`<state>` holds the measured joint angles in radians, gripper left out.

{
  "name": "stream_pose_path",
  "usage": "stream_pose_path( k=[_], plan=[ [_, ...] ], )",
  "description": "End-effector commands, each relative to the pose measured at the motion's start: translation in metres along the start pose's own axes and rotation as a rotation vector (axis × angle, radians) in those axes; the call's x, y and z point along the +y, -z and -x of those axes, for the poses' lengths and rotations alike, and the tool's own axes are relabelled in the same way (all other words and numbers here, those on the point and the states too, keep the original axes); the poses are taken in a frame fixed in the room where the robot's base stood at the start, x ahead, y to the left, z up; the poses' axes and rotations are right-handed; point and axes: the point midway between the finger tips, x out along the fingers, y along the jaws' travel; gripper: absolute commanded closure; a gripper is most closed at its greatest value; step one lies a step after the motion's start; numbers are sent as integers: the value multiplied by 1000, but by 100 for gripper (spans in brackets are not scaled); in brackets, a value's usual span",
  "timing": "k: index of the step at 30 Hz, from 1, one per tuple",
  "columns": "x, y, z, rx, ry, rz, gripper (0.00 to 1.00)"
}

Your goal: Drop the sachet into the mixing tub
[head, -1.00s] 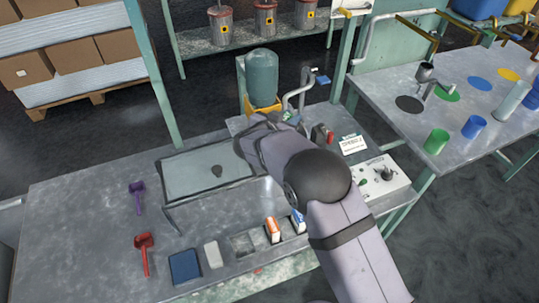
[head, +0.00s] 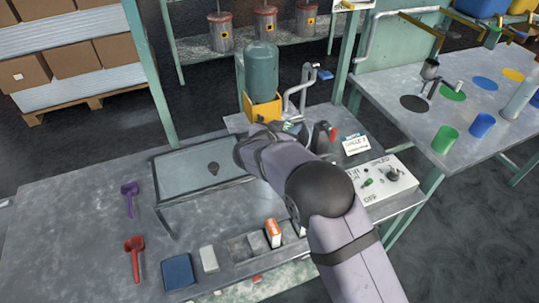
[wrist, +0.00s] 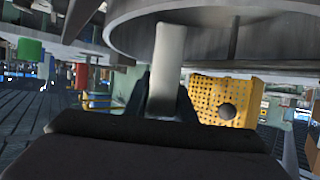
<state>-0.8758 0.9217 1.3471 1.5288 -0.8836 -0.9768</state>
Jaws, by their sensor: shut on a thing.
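In the wrist view my gripper (wrist: 163,95) is shut on a pale, narrow, upright piece, which I take to be the sachet (wrist: 168,60). Its top stands in front of a large grey round vessel (wrist: 240,25) overhead, perhaps the mixing tub; I cannot tell whether they touch. In the head view my arm hides the gripper and the held piece. No tub can be named for certain there.
An orange-and-white packet (head: 273,233) stands in a row of slots at the bench front, by a white block (head: 208,258) and blue block (head: 177,272). Red (head: 134,258) and purple (head: 130,198) scoops lie left. A green tank (head: 261,72) and control box (head: 383,178) stand behind and right.

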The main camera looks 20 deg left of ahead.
Motion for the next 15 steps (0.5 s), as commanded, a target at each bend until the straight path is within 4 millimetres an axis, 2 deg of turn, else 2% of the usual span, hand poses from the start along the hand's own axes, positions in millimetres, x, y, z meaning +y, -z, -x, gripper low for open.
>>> stream_pose_path(
  k=[2, 3, 5, 6, 15],
  plan=[
    [0, 2, 0, 2, 0, -1, 100],
    [0, 2, 0, 2, 0, -1, 72],
    [0, 1, 0, 2, 0, -1, 58],
    [0, 1, 0, 2, 0, -1, 55],
    [0, 0, 1, -1, 0, 0, 55]
  ],
)
